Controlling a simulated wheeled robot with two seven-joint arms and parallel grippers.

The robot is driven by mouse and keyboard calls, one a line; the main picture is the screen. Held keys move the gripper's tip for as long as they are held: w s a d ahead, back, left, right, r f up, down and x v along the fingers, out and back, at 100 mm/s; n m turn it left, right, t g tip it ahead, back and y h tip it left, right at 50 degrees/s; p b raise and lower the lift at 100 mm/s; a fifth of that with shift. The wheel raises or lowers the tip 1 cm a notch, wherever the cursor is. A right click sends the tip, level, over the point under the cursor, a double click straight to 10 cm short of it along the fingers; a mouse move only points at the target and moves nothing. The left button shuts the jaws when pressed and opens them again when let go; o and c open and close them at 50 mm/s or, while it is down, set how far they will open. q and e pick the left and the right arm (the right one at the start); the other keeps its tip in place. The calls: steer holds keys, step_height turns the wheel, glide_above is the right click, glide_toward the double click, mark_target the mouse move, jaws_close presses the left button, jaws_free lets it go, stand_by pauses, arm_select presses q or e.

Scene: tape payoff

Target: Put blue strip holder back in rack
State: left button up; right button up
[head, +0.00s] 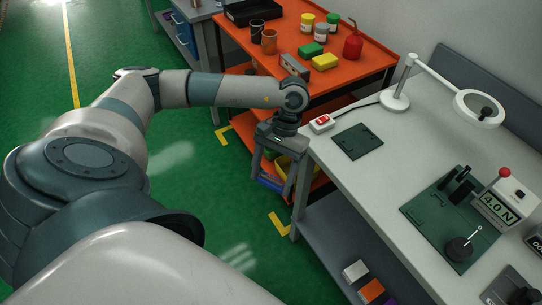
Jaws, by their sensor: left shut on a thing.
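My left gripper (274,176) points down in front of the gap between the orange cart and the grey workbench. It is shut on a small blue piece (269,184), seen low between its fingers, which looks like the blue strip holder. The fingers hide part of it, and its far end is hard to make out. It hangs below bench-top height, left of the bench's near corner. I cannot make out a rack with certainty. My right gripper is not in view.
The orange cart (345,38) carries bottles, cups, sponges and a grey block (294,67). A yellow bin (283,166) is partly hidden behind my gripper. The grey bench (385,180) holds a red-switch box (322,123), a green mat (358,141), a magnifier lamp (396,97) and a force gauge (497,208).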

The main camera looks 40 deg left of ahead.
arm_select(q)
steer(key=d+m, duration=0.1)
steer(key=d, duration=1)
steer(key=shift+w+d+f+m+y, duration=0.15)
steer(key=shift+w+m+y, duration=0.05)
steer(key=shift+m+y, duration=0.2)
